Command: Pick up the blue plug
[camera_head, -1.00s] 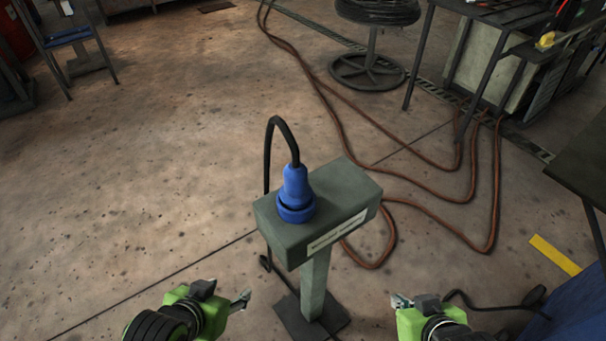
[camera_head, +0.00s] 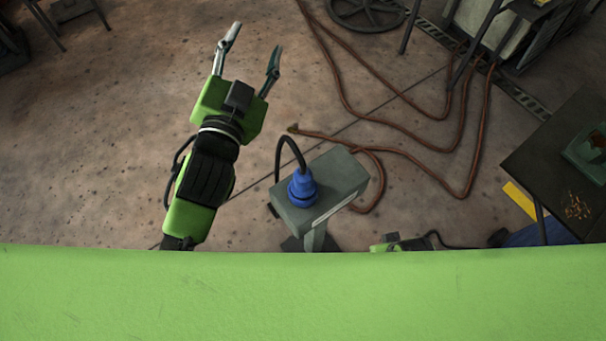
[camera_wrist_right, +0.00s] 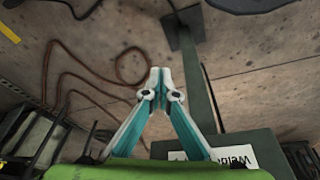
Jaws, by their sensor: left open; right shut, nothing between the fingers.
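The blue plug (camera_head: 302,187) stands upright in the top of a grey box (camera_head: 343,174) on a post, in the middle of the head view. A black cable loops up from its top. My left gripper (camera_head: 255,40) is open and empty, its fingers pointing up the picture, above and left of the plug and apart from it. My right gripper is shut and empty in the right wrist view (camera_wrist_right: 158,80). There the box (camera_wrist_right: 210,143) with its white label shows beside and behind the fingers; the plug cannot be made out. In the head view my right gripper is mostly hidden.
A green surface covers the bottom of the head view and hides what is beneath. Red-brown hoses (camera_head: 455,140) lie on the floor behind and right of the box. A dark table (camera_head: 545,140) stands at the right. Floor at the left is clear.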

